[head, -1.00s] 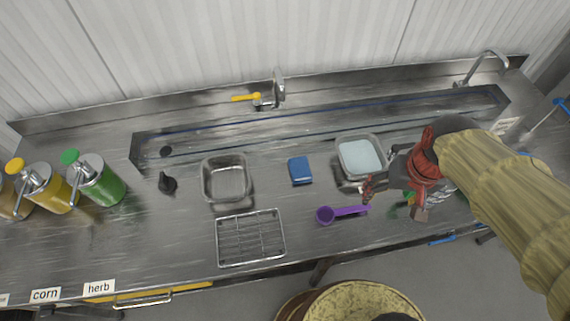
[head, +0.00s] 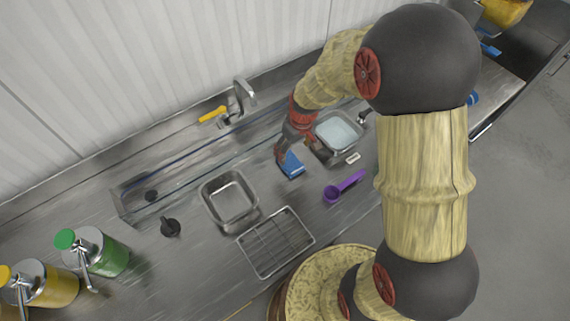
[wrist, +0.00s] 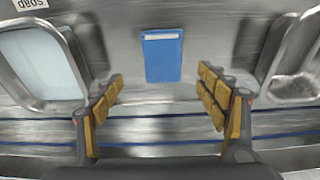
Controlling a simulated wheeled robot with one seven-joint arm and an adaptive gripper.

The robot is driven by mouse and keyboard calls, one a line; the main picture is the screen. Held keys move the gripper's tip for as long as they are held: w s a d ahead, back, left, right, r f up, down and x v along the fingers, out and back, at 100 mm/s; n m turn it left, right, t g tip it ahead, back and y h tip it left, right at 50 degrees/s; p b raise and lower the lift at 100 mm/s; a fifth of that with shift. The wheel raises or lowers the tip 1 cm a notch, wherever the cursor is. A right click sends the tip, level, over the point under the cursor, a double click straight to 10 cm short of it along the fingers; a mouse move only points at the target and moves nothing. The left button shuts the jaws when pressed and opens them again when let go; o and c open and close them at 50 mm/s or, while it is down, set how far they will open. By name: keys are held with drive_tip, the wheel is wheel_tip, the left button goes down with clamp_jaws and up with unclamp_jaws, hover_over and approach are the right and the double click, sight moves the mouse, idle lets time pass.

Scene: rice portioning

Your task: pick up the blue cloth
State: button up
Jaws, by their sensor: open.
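The blue cloth (head: 291,165) is a small folded rectangle lying flat on the steel counter, between the empty steel pan and the pan of soapy water. In the wrist view the cloth (wrist: 162,56) lies ahead, centred between my fingers, with a pale strip along one edge. My gripper (head: 291,150) is at the cloth's back edge in the head view and partly overlaps it there. In the wrist view my gripper (wrist: 160,98) is wide open and empty, its yellow-padded fingers on either side and apart from the cloth.
The soapy-water pan (head: 338,132) stands close right of the cloth, with a soap label beside it. An empty pan (head: 229,198) stands left, a wire rack (head: 276,242) in front, and a purple scoop (head: 345,186) at right. A tap (head: 243,95) stands behind the trough.

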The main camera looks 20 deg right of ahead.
sight(291, 162)
drive_tip(key=shift+a+f, duration=0.25)
drive_tip(key=shift+f, duration=0.6)
drive_tip(key=f, duration=0.4)
drive_tip(key=f+b, duration=0.1)
drive_tip(key=f, duration=0.1)
drive_tip(key=shift+w+a, duration=0.1)
drive_tip(key=shift+w, duration=0.2)
drive_tip(key=c, duration=0.3)
drive_tip(key=c, duration=0.8)
drive_tip(key=shift+c, duration=0.2)
drive_tip(key=shift+r, duration=0.15)
